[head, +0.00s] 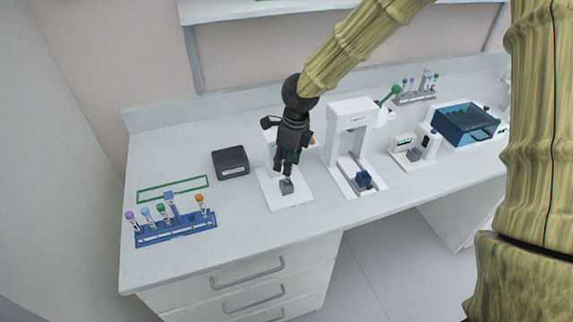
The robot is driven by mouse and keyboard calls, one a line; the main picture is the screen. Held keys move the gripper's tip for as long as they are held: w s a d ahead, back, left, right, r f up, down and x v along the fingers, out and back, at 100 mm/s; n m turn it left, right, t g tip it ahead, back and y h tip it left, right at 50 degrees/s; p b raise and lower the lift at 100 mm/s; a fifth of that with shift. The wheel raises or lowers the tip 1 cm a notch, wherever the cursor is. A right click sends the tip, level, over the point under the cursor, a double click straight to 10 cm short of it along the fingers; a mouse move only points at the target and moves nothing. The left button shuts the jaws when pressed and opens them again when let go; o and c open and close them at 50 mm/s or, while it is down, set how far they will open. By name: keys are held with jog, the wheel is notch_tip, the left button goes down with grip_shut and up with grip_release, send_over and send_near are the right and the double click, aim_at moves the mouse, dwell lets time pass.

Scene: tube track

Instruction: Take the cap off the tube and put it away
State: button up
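My gripper (287,174) points down just above a small grey block (286,187) on the white base plate (275,204) of a bench device. Its fingertips look close together, but the view is too small to tell whether they hold anything. I cannot make out a tube or cap at the block; the gripper covers that spot. Several tubes with coloured caps, among them an orange-capped tube (200,200) and a purple-capped tube (131,217), stand upright in a blue rack (178,230) at the left of the bench.
A dark box (231,162) sits left of my gripper. A green rectangle outline (172,190) lies behind the rack. To the right stand a white framed device (352,120), a smaller white device (411,151) and a blue transparent box (465,122).

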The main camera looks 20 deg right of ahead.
jog(key=c, duration=0.4)
jog(key=shift+c, duration=0.2)
jog(key=shift+r, duration=0.2)
notch_tip(320, 180, up, 2)
jog(key=shift+b, duration=0.6)
jog(key=shift+r, duration=0.5)
jog(key=s+a+r, duration=0.1)
jog(key=s+r, duration=0.1)
jog(key=s, duration=0.5)
jog(key=s+a+r, duration=0.2)
jog(key=s, duration=0.6)
jog(key=shift+s+a+r, duration=0.3)
jog(key=shift+r, duration=0.05)
